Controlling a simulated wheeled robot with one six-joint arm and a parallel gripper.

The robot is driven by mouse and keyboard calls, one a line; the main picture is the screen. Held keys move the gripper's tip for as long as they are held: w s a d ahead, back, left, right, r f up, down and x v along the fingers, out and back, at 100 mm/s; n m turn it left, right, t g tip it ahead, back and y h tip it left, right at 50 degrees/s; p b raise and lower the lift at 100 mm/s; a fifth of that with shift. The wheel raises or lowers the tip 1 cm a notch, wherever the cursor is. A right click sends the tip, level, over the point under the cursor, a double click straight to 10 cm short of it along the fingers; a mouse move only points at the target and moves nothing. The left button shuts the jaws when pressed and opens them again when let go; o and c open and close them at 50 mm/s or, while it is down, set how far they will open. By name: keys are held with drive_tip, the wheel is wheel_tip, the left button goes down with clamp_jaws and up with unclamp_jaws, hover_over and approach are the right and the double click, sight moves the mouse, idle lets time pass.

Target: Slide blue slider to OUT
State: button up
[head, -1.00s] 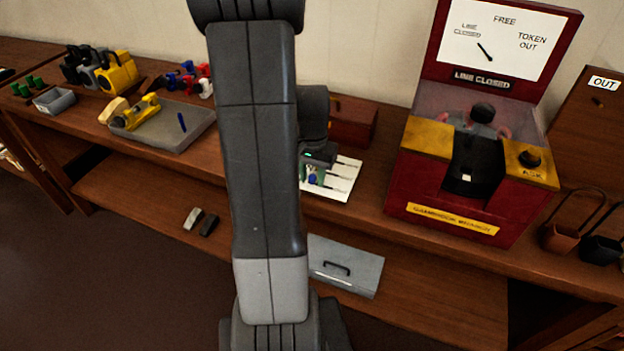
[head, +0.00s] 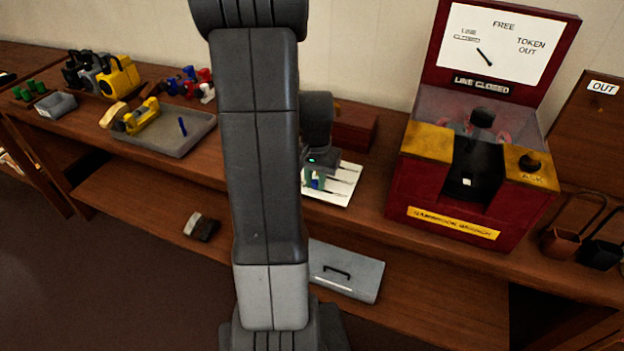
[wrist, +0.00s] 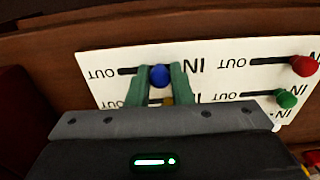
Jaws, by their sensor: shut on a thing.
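The blue slider (wrist: 159,75) is a round blue knob on a white panel (wrist: 100,52) with black slots. Its slot shows on the knob's left, towards the OUT label (wrist: 103,74); the IN label (wrist: 193,66) is just right of my gripper. My gripper (wrist: 160,78) has its two green fingers on either side of the blue knob, shut on it. In the head view the panel (head: 345,192) lies on the bench, with my gripper (head: 315,180) over its left part. The knob is small and partly hidden there.
A red knob (wrist: 304,65) and a green knob (wrist: 287,98) sit at the right of the panel. A yellowish knob (wrist: 168,101) is partly hidden below the blue one. A red instrument box (head: 430,195) stands right of the panel, and a grey tray (head: 165,140) lies to the left.

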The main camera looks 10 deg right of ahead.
sight(330, 195)
drive_tip(key=shift+s+d+f, duration=0.4)
drive_tip(key=shift+s+f, duration=0.25)
drive_tip(key=shift+s, duration=0.1)
drive_tip(key=shift+c, duration=0.2)
drive_tip(key=shift+o, duration=0.6)
drive_tip(key=shift+s+d, duration=0.2)
drive_tip(key=shift+d, duration=0.05)
drive_tip(key=shift+s+d, duration=0.55)
drive_tip(key=shift+d, duration=0.3)
drive_tip(key=shift+c, duration=0.4)
drive_tip(key=o, duration=0.6)
drive_tip(key=shift+r, duration=0.1)
drive_tip(key=r+p, duration=0.1)
drive_tip(key=r, duration=0.1)
drive_tip(key=r+p, duration=0.4)
drive_tip(key=shift+w+d+r, duration=0.15)
drive_tip(key=shift+w+d, duration=0.05)
drive_tip(key=shift+d, duration=0.1)
drive_tip(key=shift+a, duration=0.1)
